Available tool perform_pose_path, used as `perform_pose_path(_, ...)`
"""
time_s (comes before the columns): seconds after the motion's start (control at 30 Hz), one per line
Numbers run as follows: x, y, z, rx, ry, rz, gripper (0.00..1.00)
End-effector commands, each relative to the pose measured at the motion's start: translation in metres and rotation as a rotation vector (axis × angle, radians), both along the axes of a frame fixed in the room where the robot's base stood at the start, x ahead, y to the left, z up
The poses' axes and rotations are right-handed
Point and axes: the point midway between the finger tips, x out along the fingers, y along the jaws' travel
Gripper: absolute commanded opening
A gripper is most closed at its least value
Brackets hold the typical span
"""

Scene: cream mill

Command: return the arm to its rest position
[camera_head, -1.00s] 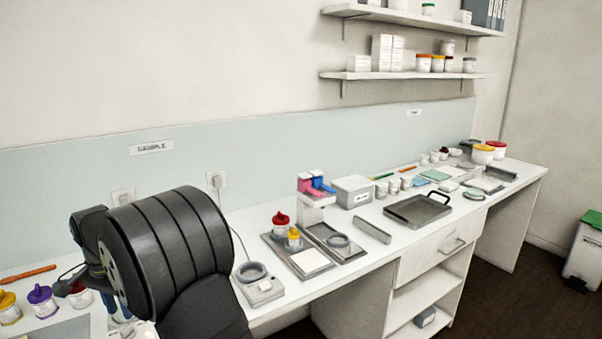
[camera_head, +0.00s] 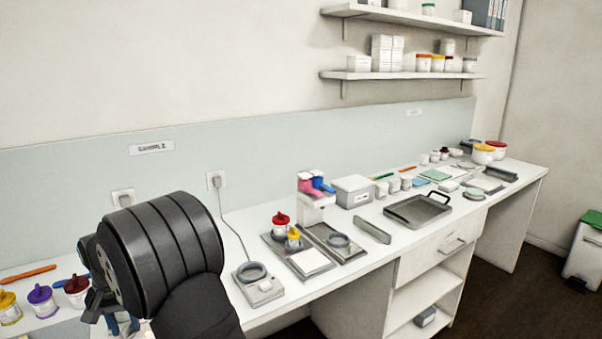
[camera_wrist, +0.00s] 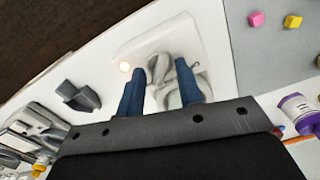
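My arm fills the lower left of the head view, its dark rounded links hiding part of the bench (camera_head: 212,275). My gripper (camera_wrist: 160,76) points down over the bench in the wrist view. Its two blue fingers are apart with nothing held between them. A white device with a greyish rounded part (camera_wrist: 190,50) and a small glowing light lies beneath the fingers. In the head view the fingers are mostly hidden behind my arm.
Left of my arm stand a red-lidded jar (camera_head: 77,290), a purple-lidded jar (camera_head: 41,300) and a yellow-lidded jar (camera_head: 9,307). A ring-topped device (camera_head: 258,285) is to its right. Farther right are trays with lidded jars and a dark handled tray (camera_head: 418,210).

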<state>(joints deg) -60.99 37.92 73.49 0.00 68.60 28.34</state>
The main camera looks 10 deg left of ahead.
Motion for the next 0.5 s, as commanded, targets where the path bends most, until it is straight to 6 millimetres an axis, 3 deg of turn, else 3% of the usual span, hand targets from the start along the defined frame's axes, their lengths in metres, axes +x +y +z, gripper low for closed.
perform_pose_path(0.5, 0.0000, 0.0000, 0.0002, 0.000, 0.000, 0.416, 0.33)
